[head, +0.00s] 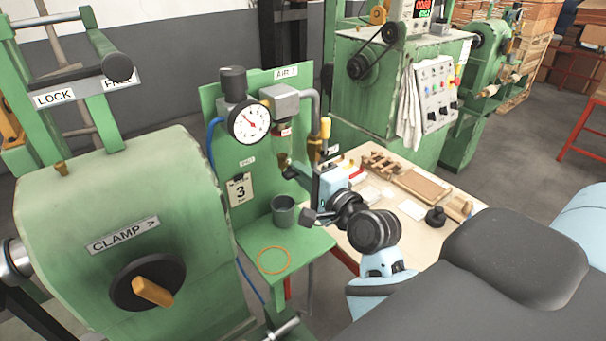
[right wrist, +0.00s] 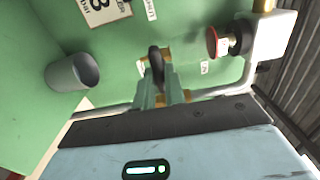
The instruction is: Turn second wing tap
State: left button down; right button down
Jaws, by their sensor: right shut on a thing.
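The dark wing tap (right wrist: 155,58) is on the green panel (head: 240,150) below the air fittings. In the head view its small dark and brass shape (head: 284,161) is partly hidden by my right gripper (head: 292,171). In the right wrist view the two green fingers of my right gripper (right wrist: 158,88) are closed together on the tap. The fingertips hide part of it, so its exact angle is hard to tell. My left gripper is not in view.
A pressure gauge (head: 249,122) and a grey pipe (head: 312,105) are above. A grey cup (head: 284,211) and an orange ring (head: 274,260) are on the green shelf below. A cluttered bench (head: 400,230) is to the right; a clamp machine (head: 110,215) is at left.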

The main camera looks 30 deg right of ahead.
jog(key=c, duration=1.5)
grip_release()
jog(key=shift+o, duration=0.2)
jog(key=s, duration=0.7)
jog(key=shift+s+d+b, duration=0.3)
jog(key=shift+s+b, duration=0.05)
jog(key=shift+s, duration=0.05)
